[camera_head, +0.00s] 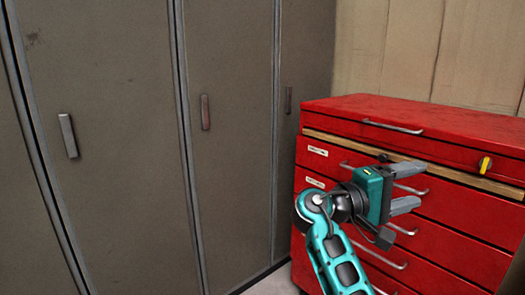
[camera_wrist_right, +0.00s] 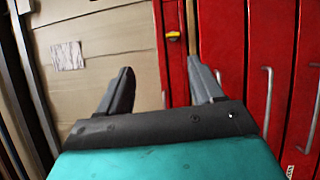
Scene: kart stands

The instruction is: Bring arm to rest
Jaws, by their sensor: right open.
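My right gripper (camera_head: 408,188) is raised in front of the red tool cabinet (camera_head: 470,240) in the head view. Its two grey fingers stand apart with nothing between them, and they point right. In the right wrist view the open fingers (camera_wrist_right: 160,88) show against the wooden wall and the red cabinet face. The teal right arm (camera_head: 343,262) comes up from the bottom of the head view. Part of the cabinet's drawer fronts is hidden behind the gripper. I cannot tell whether the gripper touches the cabinet. My left gripper is not in view.
Tall grey lockers (camera_head: 235,130) with small handles fill the left side. A yellow knob (camera_head: 485,164) sits on the cabinet's upper right front. Metal drawer handles (camera_head: 393,127) stick out from the cabinet. A plank wall (camera_head: 430,45) stands behind it. A small strip of floor (camera_head: 275,284) shows below.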

